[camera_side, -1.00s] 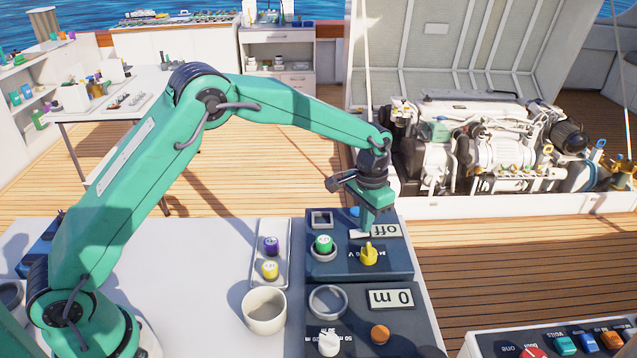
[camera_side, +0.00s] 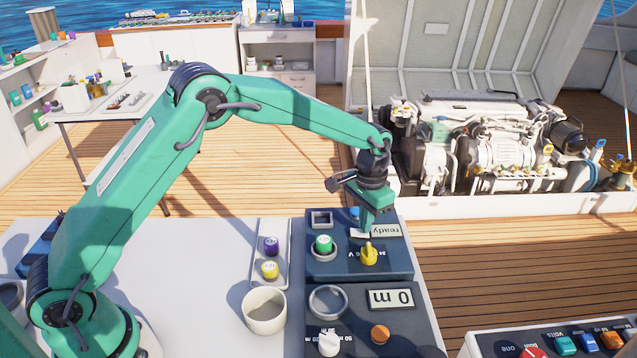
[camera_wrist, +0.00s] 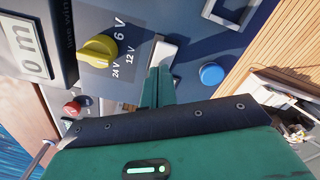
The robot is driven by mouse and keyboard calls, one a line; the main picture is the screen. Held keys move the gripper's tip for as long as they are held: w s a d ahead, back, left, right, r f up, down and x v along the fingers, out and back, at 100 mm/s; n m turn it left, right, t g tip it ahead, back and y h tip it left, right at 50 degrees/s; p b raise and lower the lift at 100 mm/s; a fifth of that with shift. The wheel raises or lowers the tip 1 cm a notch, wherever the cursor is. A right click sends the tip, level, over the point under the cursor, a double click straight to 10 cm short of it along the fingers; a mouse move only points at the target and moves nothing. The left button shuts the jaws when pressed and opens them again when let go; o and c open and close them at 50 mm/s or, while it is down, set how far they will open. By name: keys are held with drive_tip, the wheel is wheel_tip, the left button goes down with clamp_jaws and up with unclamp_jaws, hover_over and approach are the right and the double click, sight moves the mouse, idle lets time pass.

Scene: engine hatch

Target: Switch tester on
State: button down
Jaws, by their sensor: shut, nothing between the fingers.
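The tester (camera_side: 325,262) is the dark blue box at the back of the bench's right side. Its display (camera_side: 386,230) reads "ready", upside down in the side view. My gripper (camera_side: 366,226) is shut and empty, pointing down at the white switch (camera_side: 359,233) on the tester. The wrist view shows the shut fingers (camera_wrist: 159,76) at the near end of the white switch (camera_wrist: 166,48); they partly hide it. The yellow knob (camera_side: 369,255) is close beside, with 6 V, 12 V and 24 V marks in the wrist view.
A blue button (camera_wrist: 211,73) lies close to the fingers. A green-topped battery (camera_side: 323,244) stands on the tester. A second dark box (camera_side: 375,327) reads "0 m". A tray (camera_side: 257,278) with two small cells and a white cup (camera_side: 265,312) stand to the left.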

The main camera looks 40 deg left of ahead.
drive_tip(key=shift+r, duration=3.2)
drive_tip(key=shift+r, duration=0.1)
drive_tip(key=s+a+r+n+t, duration=0.1)
drive_tip(key=s+a+r, duration=0.3)
drive_tip(key=s+r, duration=0.3)
drive_tip(key=s+a+r+n+t, duration=0.1)
drive_tip(key=s+a+r+t, duration=0.1)
drive_tip(key=s+a+r, duration=0.4)
drive_tip(key=s+a+f+n+t, duration=0.1)
drive_tip(key=s+a+t, duration=0.1)
drive_tip(key=s, duration=1.7)
drive_tip(key=shift+a+t, duration=0.3)
drive_tip(key=shift+a, duration=0.15)
